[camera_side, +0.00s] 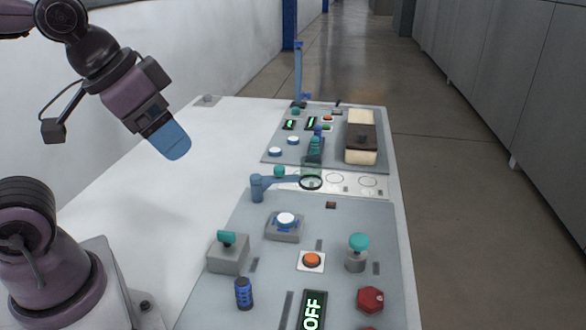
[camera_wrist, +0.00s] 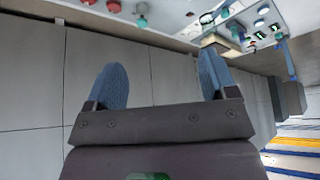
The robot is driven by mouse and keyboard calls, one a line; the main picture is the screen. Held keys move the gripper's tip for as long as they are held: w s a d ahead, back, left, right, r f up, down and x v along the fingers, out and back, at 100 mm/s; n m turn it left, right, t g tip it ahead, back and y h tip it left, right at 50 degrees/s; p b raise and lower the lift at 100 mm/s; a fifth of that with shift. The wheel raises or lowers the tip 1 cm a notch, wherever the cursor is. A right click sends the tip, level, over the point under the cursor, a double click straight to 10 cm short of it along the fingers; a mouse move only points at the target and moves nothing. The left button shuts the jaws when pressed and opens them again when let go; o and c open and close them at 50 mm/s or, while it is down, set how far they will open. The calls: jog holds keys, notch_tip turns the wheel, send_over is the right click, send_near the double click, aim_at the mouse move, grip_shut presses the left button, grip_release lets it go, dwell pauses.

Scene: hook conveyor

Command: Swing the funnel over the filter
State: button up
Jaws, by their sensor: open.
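The near panel (camera_side: 345,225) holds a white-topped button (camera_side: 286,220), an orange button (camera_side: 312,260), a teal knob (camera_side: 357,243), a red knob (camera_side: 370,299) and an OFF display (camera_side: 313,311). A cream-and-brown block (camera_side: 361,138) stands on the far panel. The white table (camera_side: 170,210) is clear at left.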

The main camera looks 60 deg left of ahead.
dwell(0.3)
jog(key=c, duration=0.3)
jog(key=shift+w+a+f+n+g, duration=0.15)
jog(key=shift+w+a+f+g, duration=0.15)
jog(key=shift+f, duration=0.2)
jog(key=shift+w+a+f+n+g, duration=0.2)
jog(key=shift+f+g, duration=0.1)
jog(key=shift+f, duration=0.15)
jog(key=shift+c, duration=0.5)
jog(key=n+g, duration=0.2)
jog(key=g, duration=0.2)
send_over(278, 168)
notch_tip(278, 168, down, 12)
jog(key=f, duration=0.1)
notch_tip(278, 168, down, 12)
jog(key=shift+w, duration=0.1)
grip_shut()
